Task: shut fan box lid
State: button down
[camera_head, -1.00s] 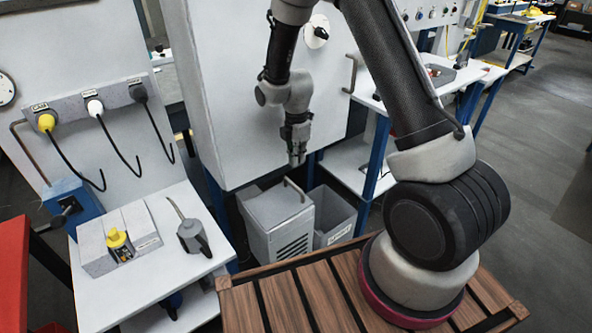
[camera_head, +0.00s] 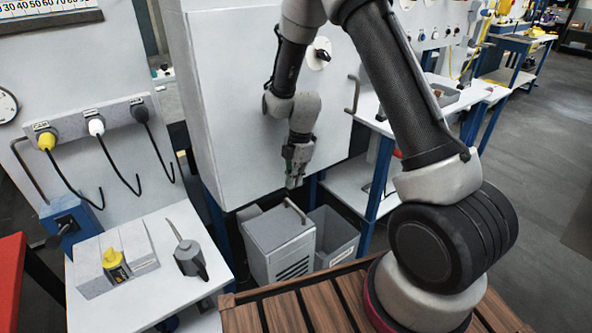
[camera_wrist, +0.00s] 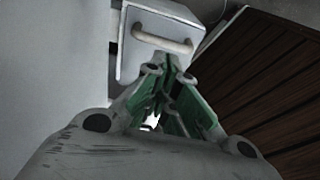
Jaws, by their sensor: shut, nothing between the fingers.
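The fan box (camera_head: 279,252) is a grey box with a slatted vent, low on the floor beneath the white cabinet. Its lid (camera_head: 267,230) is on top, with a bar handle (camera_head: 296,211) near the right edge. I cannot tell whether the lid is fully down. My gripper (camera_head: 293,184) is shut and empty, pointing down just above the handle. In the wrist view, the lid's handle (camera_wrist: 162,40) shows just beyond the fingertips of my gripper (camera_wrist: 168,70). No contact is clear.
A grey open bin (camera_head: 335,240) stands right of the fan box. The white cabinet (camera_head: 260,120) rises behind my gripper. A white bench (camera_head: 165,290) with a grey block and a squirt can (camera_head: 190,258) is at left. A wooden slatted deck (camera_head: 300,305) is in front.

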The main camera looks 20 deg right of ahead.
aim_at(293, 207)
jog(key=f, duration=0.5)
jog(key=a+f, duration=0.1)
jog(key=f, duration=0.1)
jog(key=shift+s+f, duration=0.25)
jog(key=shift+f, duration=0.1)
jog(key=shift+d+f, duration=0.2)
jog(key=shift+f, duration=0.75)
